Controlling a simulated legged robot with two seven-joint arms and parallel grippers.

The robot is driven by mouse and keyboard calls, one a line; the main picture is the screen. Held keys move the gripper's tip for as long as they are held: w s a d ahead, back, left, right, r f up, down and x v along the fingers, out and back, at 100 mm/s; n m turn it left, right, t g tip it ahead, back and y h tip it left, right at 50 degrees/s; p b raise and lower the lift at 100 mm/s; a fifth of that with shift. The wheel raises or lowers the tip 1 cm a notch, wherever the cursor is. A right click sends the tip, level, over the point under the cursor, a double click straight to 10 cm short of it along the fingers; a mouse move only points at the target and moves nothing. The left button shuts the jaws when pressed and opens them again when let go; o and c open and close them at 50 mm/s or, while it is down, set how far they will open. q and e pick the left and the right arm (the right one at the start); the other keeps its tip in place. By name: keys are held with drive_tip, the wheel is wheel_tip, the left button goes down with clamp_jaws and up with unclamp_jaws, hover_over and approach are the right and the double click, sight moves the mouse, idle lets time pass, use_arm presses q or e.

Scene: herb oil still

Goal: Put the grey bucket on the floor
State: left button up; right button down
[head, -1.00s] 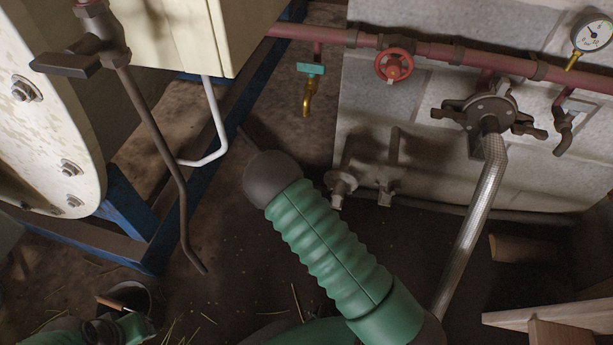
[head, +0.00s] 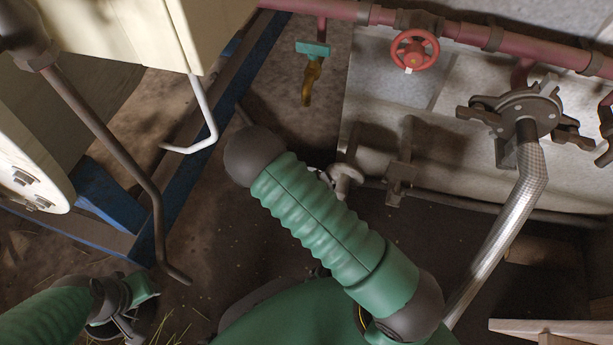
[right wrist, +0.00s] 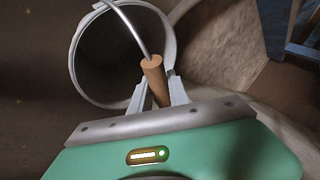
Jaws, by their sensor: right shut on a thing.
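In the right wrist view my right gripper (right wrist: 158,88) is shut on the brown wooden grip (right wrist: 153,72) of a wire handle. The grey bucket (right wrist: 100,72) hangs from this handle, its pale round rim and dark inside showing. I cannot tell whether its base touches anything. In the head view my left gripper (head: 125,315) is at the bottom left, low over the floor. A dark round shape lies partly behind it, too dark to name surely. Its fingers are too unclear to tell open from shut. The right gripper is hidden in the head view.
A blue frame (head: 110,200) carries a cream box (head: 130,35) at the left, with a bent pipe (head: 110,150) hanging before it. A red pipe with a red handwheel (head: 415,50) and a braided hose (head: 500,240) stand at the right. Brown floor (head: 215,235) shows between them.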

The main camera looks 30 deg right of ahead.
drive_tip(key=c, duration=1.3)
unclamp_jaws()
drive_tip(key=shift+a, duration=0.1)
drive_tip(key=shift+o, duration=0.2)
drive_tip(key=shift+r, duration=0.2)
drive_tip(key=s+a+r+n+g+y+p, duration=0.1)
drive_tip(key=s+a+r+n+y+p, duration=0.2)
drive_tip(key=a+r, duration=0.45)
drive_tip(key=s+a+r+n+g+y+p, duration=0.1)
drive_tip(key=s+a+r+n+p, duration=0.4)
drive_tip(key=r, duration=0.6)
drive_tip(key=s+d+r+n+g+b, duration=0.1)
drive_tip(key=s+r+n, duration=0.7)
drive_tip(key=n, duration=0.4)
drive_tip(key=shift+r+y, duration=0.3)
drive_tip(key=shift+r, duration=0.35)
